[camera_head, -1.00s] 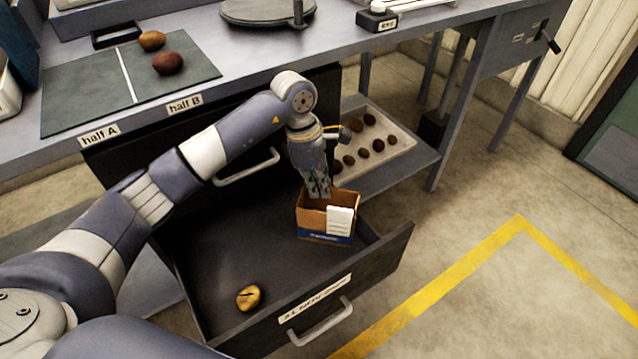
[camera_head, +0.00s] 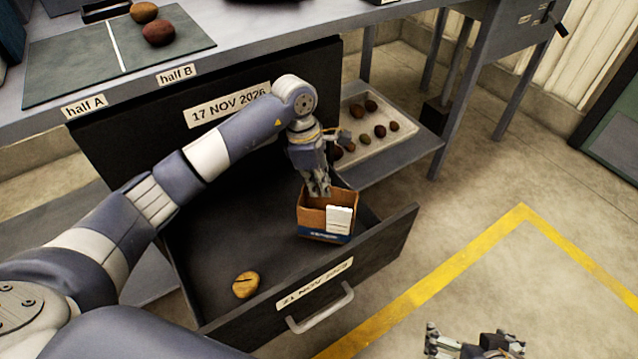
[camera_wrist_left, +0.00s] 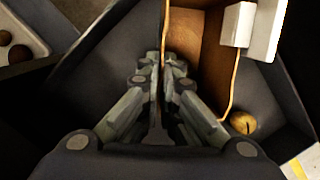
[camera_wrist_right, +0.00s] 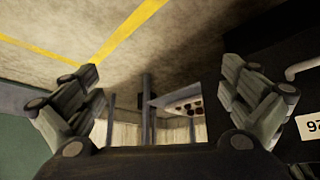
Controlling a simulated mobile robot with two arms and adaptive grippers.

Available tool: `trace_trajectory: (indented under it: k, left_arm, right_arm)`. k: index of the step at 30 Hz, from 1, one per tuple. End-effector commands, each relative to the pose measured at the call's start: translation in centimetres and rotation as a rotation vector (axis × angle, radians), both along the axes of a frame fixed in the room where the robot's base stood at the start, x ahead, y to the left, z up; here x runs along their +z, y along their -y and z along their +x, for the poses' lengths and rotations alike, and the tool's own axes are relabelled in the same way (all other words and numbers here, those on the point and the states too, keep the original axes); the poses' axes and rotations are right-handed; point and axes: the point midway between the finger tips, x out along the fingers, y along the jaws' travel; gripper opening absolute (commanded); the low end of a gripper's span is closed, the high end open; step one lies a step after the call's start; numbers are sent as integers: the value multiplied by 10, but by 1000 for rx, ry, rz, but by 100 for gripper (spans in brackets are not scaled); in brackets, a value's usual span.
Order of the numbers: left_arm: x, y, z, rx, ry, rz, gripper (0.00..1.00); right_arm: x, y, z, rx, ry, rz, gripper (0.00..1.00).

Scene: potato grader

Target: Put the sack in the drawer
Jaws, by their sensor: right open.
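The sack (camera_head: 312,220) is a brown, open-topped, box-shaped container with a blue band and a white label. It stands upright inside the open drawer (camera_head: 385,240), near its right end; I cannot tell whether its base touches the drawer floor. My left gripper (camera_head: 318,190) reaches down to the sack's back rim. In the left wrist view the fingers (camera_wrist_left: 167,65) are closed on one sack wall (camera_wrist_left: 200,50). The drawer front bears a date label and a handle. My right gripper (camera_head: 474,345) is open and empty over the floor, outside the drawer.
A yellowish potato (camera_head: 245,285) lies in the drawer's front left. Two potatoes (camera_head: 158,33) rest on the dark mat (camera_head: 75,75) on the bench. A tray (camera_head: 405,145) of several potatoes sits on the lower shelf. Right of the drawer, the yellow-lined floor is clear.

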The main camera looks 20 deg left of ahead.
Motion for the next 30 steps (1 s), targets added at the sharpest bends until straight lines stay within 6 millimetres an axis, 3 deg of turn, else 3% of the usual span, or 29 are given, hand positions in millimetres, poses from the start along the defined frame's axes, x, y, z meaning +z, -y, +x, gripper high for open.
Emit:
trace_trajectory:
  k: [30]
  left_arm:
    - [-27,0,0,0,0,0,0]
  right_arm:
    - [59,-29,77,33,447,99,100]
